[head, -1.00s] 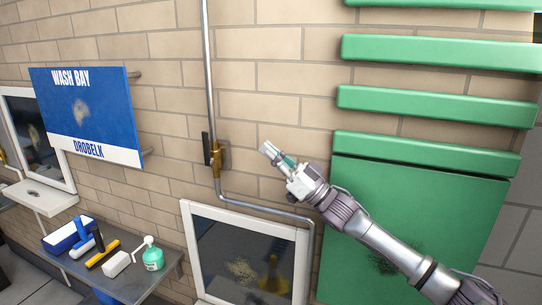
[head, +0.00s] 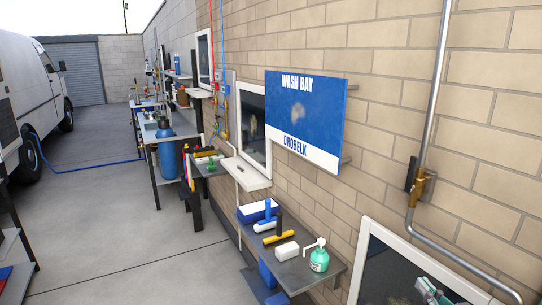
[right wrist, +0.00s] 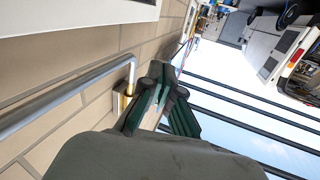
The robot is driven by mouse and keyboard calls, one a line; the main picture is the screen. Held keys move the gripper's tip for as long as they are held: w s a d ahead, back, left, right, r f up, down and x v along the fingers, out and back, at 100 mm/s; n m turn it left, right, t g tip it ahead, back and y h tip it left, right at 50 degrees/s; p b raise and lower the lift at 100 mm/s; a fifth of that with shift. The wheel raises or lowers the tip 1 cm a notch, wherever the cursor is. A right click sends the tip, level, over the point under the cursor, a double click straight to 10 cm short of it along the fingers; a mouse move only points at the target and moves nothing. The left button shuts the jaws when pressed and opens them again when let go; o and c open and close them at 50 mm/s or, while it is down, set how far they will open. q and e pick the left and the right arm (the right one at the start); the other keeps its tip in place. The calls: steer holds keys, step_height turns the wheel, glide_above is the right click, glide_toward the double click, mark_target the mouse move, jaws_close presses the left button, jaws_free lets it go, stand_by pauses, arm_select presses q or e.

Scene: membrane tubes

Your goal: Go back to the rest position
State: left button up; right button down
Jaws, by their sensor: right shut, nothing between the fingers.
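My right gripper (head: 428,285) shows at the lower right of the head view, in front of a white-framed window (head: 368,232). Its green-padded fingers are cut off by the bottom of that view. In the right wrist view the gripper (right wrist: 167,88) is shut and empty, with its dark green fingers near the brick wall and a grey metal pipe (right wrist: 65,98). My left gripper is in neither view.
A brass valve (head: 416,190) on the wall pipe (head: 437,90) is right of the blue Wash Bay sign (head: 300,112). A shelf (head: 285,270) holds brushes and a green pump bottle (head: 319,256). A van (head: 35,95) stands left; the concrete floor (head: 135,215) is open.

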steer(key=s+a+f+g+h, duration=0.2)
steer(key=s+a+f+g, duration=0.55)
steer(key=s+f, duration=0.5)
steer(key=s+a+f+n+g, duration=0.1)
steer(key=s+a+f+g, duration=0.2)
steer(key=s, duration=0.5)
steer(key=s+a+f+g, duration=0.3)
steer(key=s+a+g, duration=0.1)
steer(key=s, duration=0.4)
step_height(320, 180, down, 27)
steer(key=s+g, duration=0.1)
steer(key=s+d+f+g, duration=0.1)
steer(key=s+d+f, duration=0.2)
steer(key=s+f, duration=1.2)
steer(key=shift+s+f+n+h, duration=0.3)
steer(key=shift+s+h, duration=0.1)
steer(key=shift+s, duration=0.5)
